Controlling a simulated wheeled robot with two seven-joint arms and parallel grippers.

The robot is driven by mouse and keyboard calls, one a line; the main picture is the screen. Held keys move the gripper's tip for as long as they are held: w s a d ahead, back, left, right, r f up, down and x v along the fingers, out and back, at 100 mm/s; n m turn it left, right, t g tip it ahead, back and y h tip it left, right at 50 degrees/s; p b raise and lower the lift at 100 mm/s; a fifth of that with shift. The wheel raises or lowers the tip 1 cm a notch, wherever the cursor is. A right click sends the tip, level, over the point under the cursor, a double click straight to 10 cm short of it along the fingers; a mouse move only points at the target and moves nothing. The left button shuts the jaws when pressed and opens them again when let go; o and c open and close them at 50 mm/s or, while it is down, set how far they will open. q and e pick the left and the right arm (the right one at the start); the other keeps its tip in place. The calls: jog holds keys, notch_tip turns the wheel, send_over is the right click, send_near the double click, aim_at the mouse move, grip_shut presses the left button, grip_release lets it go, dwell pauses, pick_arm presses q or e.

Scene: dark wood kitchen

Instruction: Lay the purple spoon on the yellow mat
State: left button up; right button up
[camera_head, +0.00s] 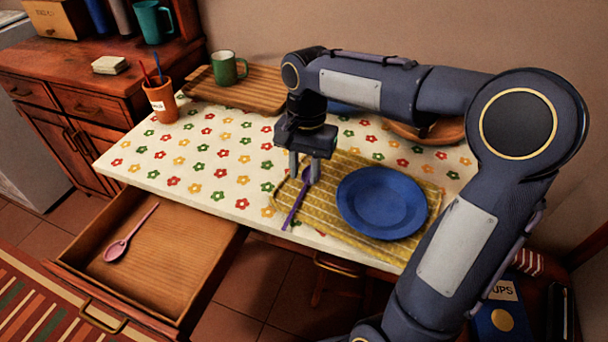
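The purple spoon (294,209) lies along the left side of the yellow mat (345,165), left of the blue plate (381,202). Its handle points toward the table's front edge, and its upper end is close to my fingers. My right gripper (304,171) points down at the spoon's upper end. Its two fingers are apart, and I see no firm grip on the spoon. My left gripper is out of view.
An open drawer (170,257) below the table holds a pink spoon (117,249). A green mug (228,68) stands on a wooden board (262,88). An orange cup (161,103) stands at the table's left. The flowered tablecloth (210,160) is clear left of the mat.

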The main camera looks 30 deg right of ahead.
aim_at(305, 185)
notch_tip(305, 185, up, 8)
jog(key=p, duration=0.2)
jog(key=s+a+f+n+t+y, duration=0.1)
jog(key=s+a+f+n+t, duration=0.1)
jog(key=s, duration=0.7)
jog(key=s+a+f+n+t+y, duration=0.2)
jog(key=s+f+n+t, duration=0.2)
jog(key=s, duration=0.4)
jog(key=shift+s+f+n, duration=0.4)
jog(key=shift+f+n, duration=0.4)
jog(key=shift+n, duration=0.4)
jog(key=shift+r, duration=0.1)
